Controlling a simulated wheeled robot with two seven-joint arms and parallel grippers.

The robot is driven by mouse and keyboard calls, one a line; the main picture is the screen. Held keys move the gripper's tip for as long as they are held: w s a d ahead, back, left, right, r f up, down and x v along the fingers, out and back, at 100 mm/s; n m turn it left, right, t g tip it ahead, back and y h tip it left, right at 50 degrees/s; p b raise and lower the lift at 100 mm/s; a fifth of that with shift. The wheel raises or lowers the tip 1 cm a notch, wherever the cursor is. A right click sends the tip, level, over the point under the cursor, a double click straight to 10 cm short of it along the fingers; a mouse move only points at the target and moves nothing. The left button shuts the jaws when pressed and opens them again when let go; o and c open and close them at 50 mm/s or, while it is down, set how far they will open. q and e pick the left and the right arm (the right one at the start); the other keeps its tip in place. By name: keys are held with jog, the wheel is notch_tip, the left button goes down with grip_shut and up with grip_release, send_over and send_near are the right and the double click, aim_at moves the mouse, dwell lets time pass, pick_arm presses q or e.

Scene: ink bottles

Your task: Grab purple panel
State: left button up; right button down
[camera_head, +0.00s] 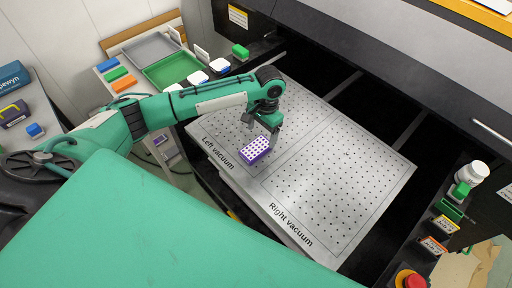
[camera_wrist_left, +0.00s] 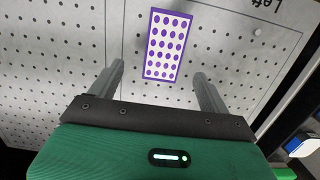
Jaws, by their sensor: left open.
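The purple panel (camera_head: 256,149) is a small purple block with a white top covered in purple dots. It lies on the left vacuum area of the perforated plate (camera_head: 345,185). In the left wrist view the panel (camera_wrist_left: 167,45) is ahead of the fingertips, roughly centred between them. My left gripper (camera_head: 272,135) is right above and beside the panel in the head view. In the left wrist view its two fingers (camera_wrist_left: 157,76) are apart with nothing between them. My right gripper is not in view.
A green tray (camera_head: 171,70), a grey tray (camera_head: 150,48) and small coloured blocks stand at the upper left. A red button (camera_head: 411,281) and small labelled items are at the right edge. The right vacuum area is bare.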

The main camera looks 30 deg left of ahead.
aim_at(256, 147)
pick_arm(q)
jog(key=shift+s+f, duration=0.1)
jog(key=shift+f, duration=0.75)
jog(key=f+p, duration=0.1)
jog(key=f, duration=0.2)
jog(key=s+a+f+p, duration=0.1)
jog(key=shift+s+a+f+p, duration=0.1)
jog(key=shift+f+p, duration=0.2)
jog(key=shift+f, duration=0.35)
jog(key=c, duration=1.1)
